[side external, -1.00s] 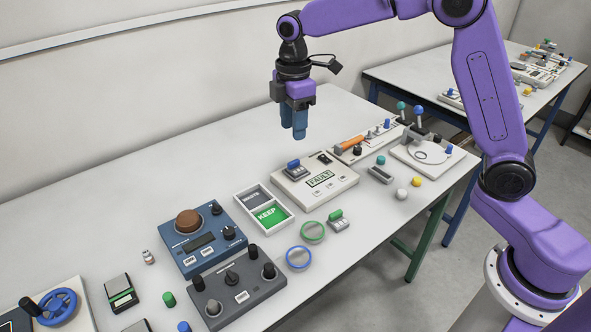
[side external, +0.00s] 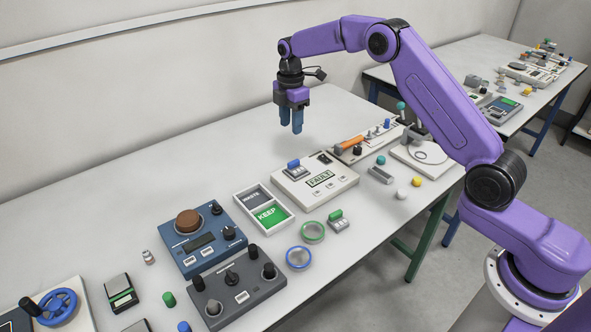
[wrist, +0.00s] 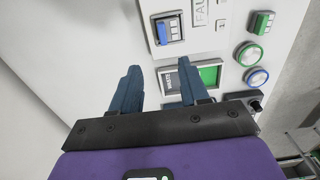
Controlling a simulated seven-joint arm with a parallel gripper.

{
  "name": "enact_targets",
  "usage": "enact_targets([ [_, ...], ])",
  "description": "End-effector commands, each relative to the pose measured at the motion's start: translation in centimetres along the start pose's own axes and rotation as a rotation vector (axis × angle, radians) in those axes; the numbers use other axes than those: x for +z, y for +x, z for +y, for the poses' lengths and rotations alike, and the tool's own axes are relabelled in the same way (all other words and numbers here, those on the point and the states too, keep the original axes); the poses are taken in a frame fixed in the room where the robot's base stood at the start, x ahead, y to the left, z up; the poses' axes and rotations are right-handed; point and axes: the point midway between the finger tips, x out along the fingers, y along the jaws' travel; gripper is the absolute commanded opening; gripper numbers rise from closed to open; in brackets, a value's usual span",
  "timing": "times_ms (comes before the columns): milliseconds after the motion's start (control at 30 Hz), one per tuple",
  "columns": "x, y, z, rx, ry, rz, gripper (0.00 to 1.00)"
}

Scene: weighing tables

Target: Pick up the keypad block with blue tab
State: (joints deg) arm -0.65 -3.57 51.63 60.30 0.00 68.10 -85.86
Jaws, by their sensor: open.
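The keypad block with the blue tab (side external: 297,169) sits on the left part of the white FAULT panel (side external: 335,188). It also shows near the top of the wrist view (wrist: 169,30), beyond the fingertips. My gripper (side external: 291,130) is open and empty, pointing down in the air above the table, behind the block in the side view. In the wrist view its two blue fingers (wrist: 160,68) are apart, with nothing between them. A similar keypad block with a green tab (side external: 338,221) lies on the table in front of the panel.
A two-part tray marked KEEP (side external: 287,224) stands beside the panel. A green ring (side external: 312,241) and a blue ring (side external: 288,258) lie near the front edge. Blue (side external: 187,261) and grey (side external: 218,308) control boxes stand at left.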

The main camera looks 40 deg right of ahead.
Motion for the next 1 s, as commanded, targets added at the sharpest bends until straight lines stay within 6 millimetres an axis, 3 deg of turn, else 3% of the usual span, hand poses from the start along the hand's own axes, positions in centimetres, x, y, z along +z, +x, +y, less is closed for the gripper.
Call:
enact_targets([
  [300,0.0,5.8,-0.1,-0.003,0.001,0.0,0.45],
  [633,0.1,8.3,-0.2,-0.002,0.001,0.0,0.45],
  [1000,0.4,12.6,-0.6,0.0,0.002,-0.002,0.45],
])
